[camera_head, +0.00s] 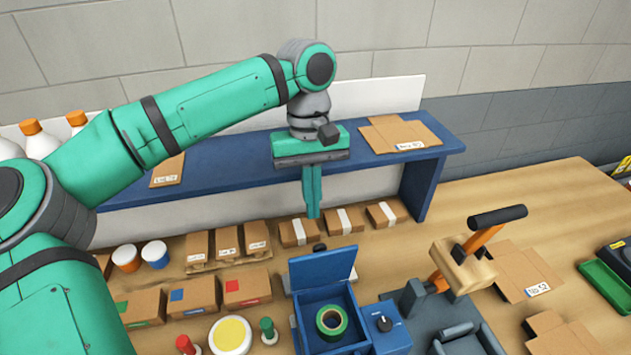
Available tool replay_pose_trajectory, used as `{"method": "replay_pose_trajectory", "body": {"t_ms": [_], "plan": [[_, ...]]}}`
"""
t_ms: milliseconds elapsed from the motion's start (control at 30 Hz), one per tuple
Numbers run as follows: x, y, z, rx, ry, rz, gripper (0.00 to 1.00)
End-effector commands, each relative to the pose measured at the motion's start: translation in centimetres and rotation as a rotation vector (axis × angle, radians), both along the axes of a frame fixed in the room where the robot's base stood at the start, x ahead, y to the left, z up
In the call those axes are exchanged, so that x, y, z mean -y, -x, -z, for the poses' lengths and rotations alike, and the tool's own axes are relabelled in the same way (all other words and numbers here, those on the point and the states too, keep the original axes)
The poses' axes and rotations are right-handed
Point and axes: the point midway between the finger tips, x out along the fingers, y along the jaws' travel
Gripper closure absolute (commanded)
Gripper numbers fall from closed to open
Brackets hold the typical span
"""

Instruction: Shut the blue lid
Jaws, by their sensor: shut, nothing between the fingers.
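The blue lid (323,266) stands open, tilted up at the back of a small blue box (312,337) on the wooden bench. A green tape roll (331,321) sits inside the open box. My gripper (312,216) points down with its teal fingers together and empty. In the picture it shows just above and behind the lid, with a visible gap between fingertips and lid. The lid's hinge is not clearly visible.
Several small cartons (299,232) stand behind the lid. A blue shelf (230,168) runs behind my gripper. A knob unit (384,324) adjoins the box on the right, near a press with a black handle (497,217). Marked boxes (192,297) stand left.

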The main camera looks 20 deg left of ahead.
Motion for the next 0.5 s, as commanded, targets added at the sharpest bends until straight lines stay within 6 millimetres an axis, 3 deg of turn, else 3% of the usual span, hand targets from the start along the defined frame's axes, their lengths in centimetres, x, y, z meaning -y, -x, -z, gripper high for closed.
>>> {"method": "replay_pose_trajectory", "body": {"t_ms": [133, 300, 500], "plan": [[0.3, 0.4, 2.7, -0.001, 0.001, 0.002, 1.0], [1.8, 2.5, 2.5, 0.001, -0.002, 0.005, 1.0], [2.5, 3.5, 2.6, 0.001, -0.001, 0.005, 1.0]]}}
